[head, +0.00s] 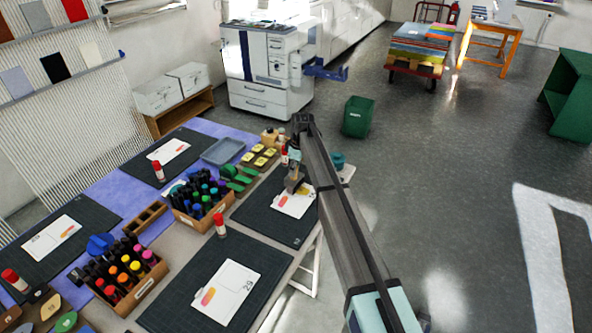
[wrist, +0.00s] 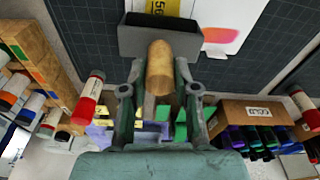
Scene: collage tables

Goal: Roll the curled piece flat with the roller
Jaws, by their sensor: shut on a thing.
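My gripper (wrist: 160,88) is shut on the wooden handle (wrist: 160,66) of the roller, whose dark grey head (wrist: 160,40) points away from the fingers. In the head view the roller (head: 293,186) is over the far part of a white card (head: 297,208) on a dark cutting mat (head: 262,224). A yellow piece (wrist: 168,7) marked with a number shows just beyond the roller head, partly hidden by it; I cannot tell whether it is curled. An orange-pink patch (wrist: 222,36) is on the card beside it. Contact between roller and piece is not clear.
A marker crate labelled COLD (wrist: 252,109) and a red-capped glue stick (wrist: 89,100) stand near my gripper. Another marker crate (head: 149,286), a grey tray (head: 223,151) and other mats with cards share the table. A green bin (head: 357,116) stands on the floor beyond.

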